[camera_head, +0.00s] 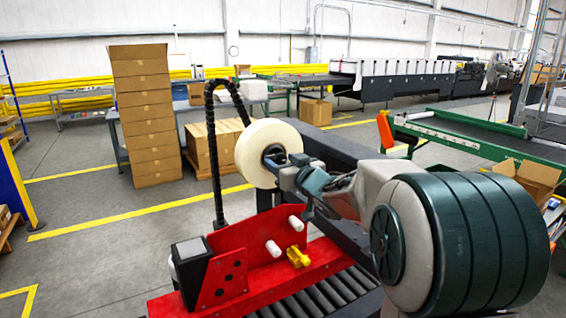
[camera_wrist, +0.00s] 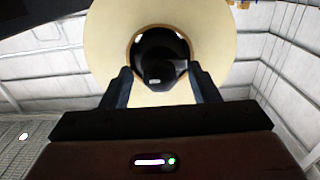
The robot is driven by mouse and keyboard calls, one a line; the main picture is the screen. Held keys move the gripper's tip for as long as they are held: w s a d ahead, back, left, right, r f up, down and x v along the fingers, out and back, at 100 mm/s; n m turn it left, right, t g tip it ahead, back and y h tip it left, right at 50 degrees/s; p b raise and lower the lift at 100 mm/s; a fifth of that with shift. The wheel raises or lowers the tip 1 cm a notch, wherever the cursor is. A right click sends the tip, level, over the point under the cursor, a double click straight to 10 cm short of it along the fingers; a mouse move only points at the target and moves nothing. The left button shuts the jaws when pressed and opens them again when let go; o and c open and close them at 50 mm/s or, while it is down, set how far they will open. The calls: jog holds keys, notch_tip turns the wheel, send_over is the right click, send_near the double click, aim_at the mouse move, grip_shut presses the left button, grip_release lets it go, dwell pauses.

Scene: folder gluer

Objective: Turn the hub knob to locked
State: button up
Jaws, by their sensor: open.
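The hub knob (camera_wrist: 160,70) is a dark block with a small pale mark, set in the dark round hub at the middle of a cream roll (camera_wrist: 105,35). In the head view the roll (camera_head: 247,155) stands upright on the red machine, and my gripper largely covers its hub. My gripper (camera_wrist: 161,72) is open, with one finger on each side of the knob in the wrist view. Gaps show between fingers and knob there, and I cannot tell the depth between them. In the head view my gripper (camera_head: 284,168) points at the hub from the right.
The red machine frame (camera_head: 262,278) has white rollers (camera_head: 273,249), a yellow fitting (camera_head: 298,257) and a black box (camera_head: 190,262) below the roll. A black cable chain (camera_head: 215,150) rises left of it. Stacked cartons (camera_head: 145,115) stand behind. Open floor lies to the left.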

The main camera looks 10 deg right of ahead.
jog(key=c, duration=1)
jog(key=shift+o, duration=0.2)
jog(key=shift+n+b, duration=0.3)
jog(key=shift+b, duration=0.05)
jog(key=n+b, duration=0.2)
jog(key=shift+f+n+b, duration=0.2)
jog(key=shift+n+b, duration=0.2)
jog(key=n+b, duration=0.4)
jog(key=n, duration=0.1)
jog(key=n+b, duration=0.3)
jog(key=n, duration=0.2)
jog(key=shift+r+n, duration=0.1)
jog(key=shift+n, duration=0.3)
jog(key=shift+d+r+n+b, duration=0.1)
jog(key=shift+n+b, duration=0.9)
jog(key=shift+n, duration=0.8)
